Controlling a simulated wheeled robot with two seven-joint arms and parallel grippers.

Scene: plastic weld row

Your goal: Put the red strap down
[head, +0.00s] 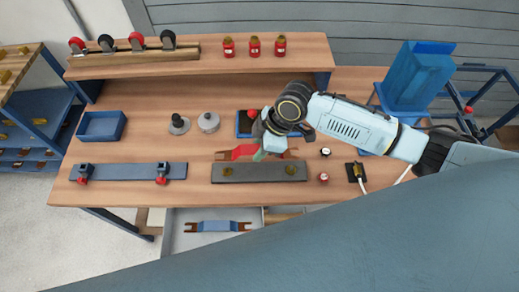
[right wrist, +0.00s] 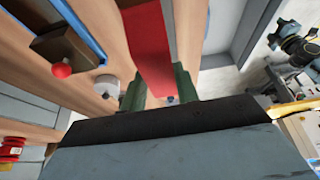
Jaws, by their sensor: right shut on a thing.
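The red strap (head: 243,152) shows in the head view just behind the dark grey bar (head: 240,174), with a copper-coloured end at its left. My right gripper (head: 272,150) covers its right part. In the right wrist view the red strap (right wrist: 147,42) runs up from between the two green fingers of the right gripper (right wrist: 159,88), which is shut on it. I cannot tell whether the strap touches the bench (head: 215,90). My left gripper is not in view.
Two brass pieces sit on the grey bar. A blue strap (head: 218,226) lies in the open drawer (head: 185,240) below the bench front. A blue tray (head: 101,126), a blue-grey rail (head: 125,171) and two round grey parts stand left. Bare wood shows between the rail and bar.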

